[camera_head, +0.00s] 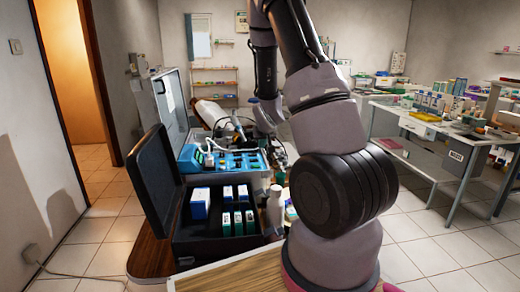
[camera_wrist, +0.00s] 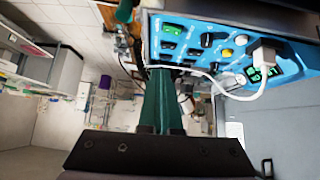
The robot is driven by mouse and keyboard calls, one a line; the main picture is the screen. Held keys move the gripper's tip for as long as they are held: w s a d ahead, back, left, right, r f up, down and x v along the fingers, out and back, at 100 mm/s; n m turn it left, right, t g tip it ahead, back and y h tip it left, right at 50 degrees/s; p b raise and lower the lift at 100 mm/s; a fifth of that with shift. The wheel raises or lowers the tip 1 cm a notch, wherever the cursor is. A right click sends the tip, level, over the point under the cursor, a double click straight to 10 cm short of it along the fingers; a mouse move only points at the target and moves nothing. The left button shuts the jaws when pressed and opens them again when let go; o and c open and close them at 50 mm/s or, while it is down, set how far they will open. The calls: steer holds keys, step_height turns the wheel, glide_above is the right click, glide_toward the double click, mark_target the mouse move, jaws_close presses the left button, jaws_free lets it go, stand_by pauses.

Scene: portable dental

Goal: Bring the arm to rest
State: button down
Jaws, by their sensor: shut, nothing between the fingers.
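My gripper (camera_wrist: 160,75) shows in the wrist view as two teal fingers pressed together, with nothing between them. The fingers point toward the edge of a blue control panel (camera_wrist: 198,62) with dials, a green switch and a white plug and cable. In the head view my arm (camera_head: 318,105) rises at the right of centre, bends at the top of the picture and comes down again. My fingers are not clear there. The blue panel (camera_head: 243,162) also shows in the head view, to the left of my arm.
An open black case (camera_head: 205,248) holds white-and-blue and green-and-white boxes. Its lid (camera_head: 150,180) stands up at the left. A light bottle (camera_head: 275,205) stands between the case and my arm. A cluttered table (camera_head: 420,128) is at the right. Tiled floor (camera_head: 425,255) is clear at right.

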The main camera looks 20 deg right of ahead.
steer(key=shift+s+r, duration=0.1)
steer(key=shift+s, duration=0.05)
stand_by(0.4)
steer(key=s+a+r+m+y, duration=0.1)
steer(key=s+a+r, duration=0.3)
steer(key=r, duration=0.5)
steer(key=s+a+r+m+y, duration=0.1)
steer(key=s+a+r, duration=0.3)
steer(key=r, duration=0.5)
steer(key=s+a+r+y, duration=0.1)
steer(key=s+a+r, duration=0.1)
steer(key=s, duration=0.5)
steer(key=s+a+r+g+y, duration=0.1)
steer(key=s+a+r, duration=0.2)
steer(key=s, duration=0.4)
steer(key=s+a+r, duration=0.2)
steer(key=s+r, duration=0.3)
steer(key=s, duration=0.3)
steer(key=shift+a+n+y, duration=0.3)
steer(key=shift+n+y, duration=0.1)
